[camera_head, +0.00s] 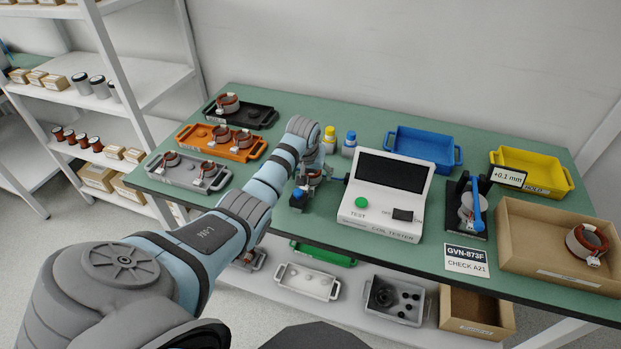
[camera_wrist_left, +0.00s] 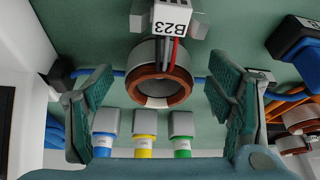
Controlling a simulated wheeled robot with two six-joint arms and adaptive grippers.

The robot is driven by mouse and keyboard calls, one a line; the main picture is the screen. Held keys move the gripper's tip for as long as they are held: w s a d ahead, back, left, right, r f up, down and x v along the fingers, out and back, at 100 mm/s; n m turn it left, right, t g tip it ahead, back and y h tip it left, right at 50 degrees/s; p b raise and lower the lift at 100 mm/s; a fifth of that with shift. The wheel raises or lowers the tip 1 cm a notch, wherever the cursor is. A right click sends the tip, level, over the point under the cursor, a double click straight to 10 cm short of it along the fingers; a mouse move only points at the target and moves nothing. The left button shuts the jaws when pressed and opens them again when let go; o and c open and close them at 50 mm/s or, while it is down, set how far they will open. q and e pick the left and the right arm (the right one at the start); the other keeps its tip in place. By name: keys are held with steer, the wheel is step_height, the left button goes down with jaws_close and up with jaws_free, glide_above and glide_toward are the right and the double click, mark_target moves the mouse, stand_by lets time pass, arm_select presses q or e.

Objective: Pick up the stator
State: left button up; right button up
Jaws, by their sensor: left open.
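A stator with a red-brown copper winding and grey ring (camera_wrist_left: 160,80) lies between my left gripper's fingers in the left wrist view. A white tag marked B23 (camera_wrist_left: 171,19) and red and grey wires hang over its upper side. My left gripper (camera_wrist_left: 160,88) is open, with a gap between each green-padded finger and the stator. In the head view this stator (camera_head: 312,178) sits left of the coil tester, partly hidden by my left arm. My right gripper is not in view.
The coil tester (camera_head: 383,207) stands close to the right. Small bottles (camera_head: 329,139) stand behind. An orange tray (camera_head: 254,153), a grey tray (camera_head: 156,176) and a black tray (camera_head: 262,109) hold other stators. A cardboard box (camera_head: 515,232) holds one at right. The blue tray (camera_head: 421,143) looks empty.

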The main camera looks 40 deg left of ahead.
arm_select(q)
steer(key=shift+r, duration=0.1)
steer(key=shift+c, duration=0.4)
steer(key=c, duration=1.5)
